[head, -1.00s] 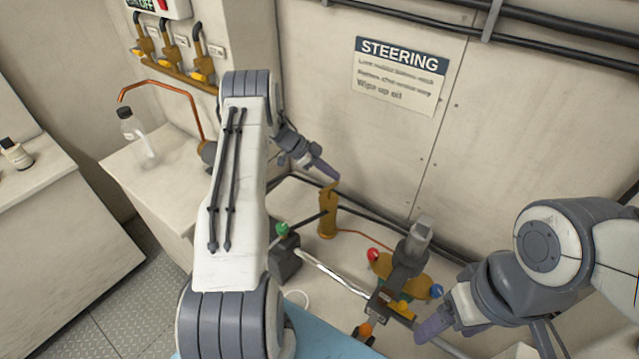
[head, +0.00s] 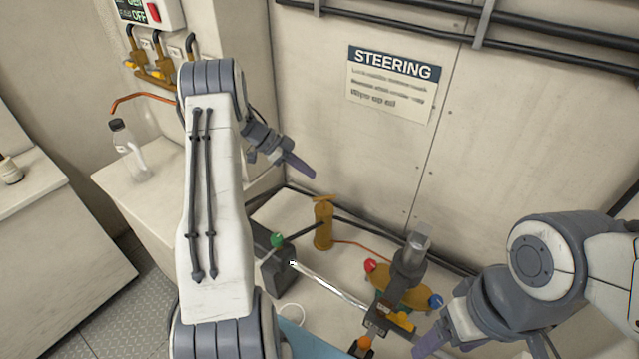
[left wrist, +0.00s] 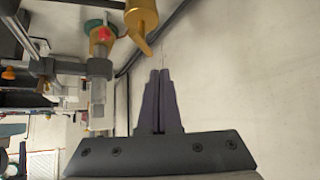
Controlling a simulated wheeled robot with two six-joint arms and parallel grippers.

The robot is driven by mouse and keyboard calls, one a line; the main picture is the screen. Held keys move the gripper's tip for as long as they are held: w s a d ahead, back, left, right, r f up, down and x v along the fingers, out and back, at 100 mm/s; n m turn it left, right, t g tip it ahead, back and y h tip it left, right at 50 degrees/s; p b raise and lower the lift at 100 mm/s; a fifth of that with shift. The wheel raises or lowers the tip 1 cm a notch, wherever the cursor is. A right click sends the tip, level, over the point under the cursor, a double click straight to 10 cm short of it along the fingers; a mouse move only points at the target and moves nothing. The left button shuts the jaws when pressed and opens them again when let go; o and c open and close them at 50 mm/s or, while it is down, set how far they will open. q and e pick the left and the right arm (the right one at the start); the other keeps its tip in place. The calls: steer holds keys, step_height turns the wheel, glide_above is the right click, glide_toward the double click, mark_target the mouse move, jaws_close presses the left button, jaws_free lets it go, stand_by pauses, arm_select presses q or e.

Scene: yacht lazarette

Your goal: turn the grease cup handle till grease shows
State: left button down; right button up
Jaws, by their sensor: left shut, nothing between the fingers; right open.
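The brass grease cup (head: 323,228) stands upright on the pale bench by the wall, with its flat brass handle (head: 322,199) on top. My left gripper (head: 308,171) is shut and empty, above and slightly left of the handle, apart from it. In the left wrist view the shut fingers (left wrist: 160,73) point toward the cup (left wrist: 142,16) and its handle (left wrist: 143,46), with a gap between. I cannot make out any grease. My right gripper (head: 430,345) is open and low at the right, beside the valve assembly, away from the cup.
A brass valve assembly with a red knob (head: 370,265) and a blue knob (head: 436,301) stands right of the cup. A green knob (head: 278,240) and a silver rod (head: 330,285) are nearby. A clear bottle (head: 128,150) stands at left. The STEERING sign (head: 393,85) hangs behind.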

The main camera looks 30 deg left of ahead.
mark_target(326, 197)
arm_select(q)
steer(key=c, duration=1.4)
jaws_free()
steer(key=shift+s+a+r, duration=0.15)
steer(key=shift+a+r, duration=0.15)
steer(key=shift+a, duration=0.05)
steer(key=o, duration=0.5)
steer(key=shift+r, duration=0.25)
steer(key=shift+o, duration=0.3)
steer(key=d+n+y+p, duration=0.1)
steer(key=d+y, duration=0.1)
steer(key=d, duration=0.1)
steer(key=shift+d+r+y+p, duration=0.15)
steer(key=shift+r+y+p, duration=0.05)
steer(key=shift+y+p, duration=0.2)
steer(key=d+f+y, duration=0.1)
steer(key=f, duration=0.2)
steer(key=d+f+y+b, duration=0.1)
steer(key=f, duration=0.2)
steer(key=d+f+n+y, duration=0.1)
steer(key=f, duration=0.3)
steer(key=shift+w+d, duration=0.25)
steer(key=shift+w, duration=0.1)
steer(key=shift+r, duration=0.1)
jaws_close()
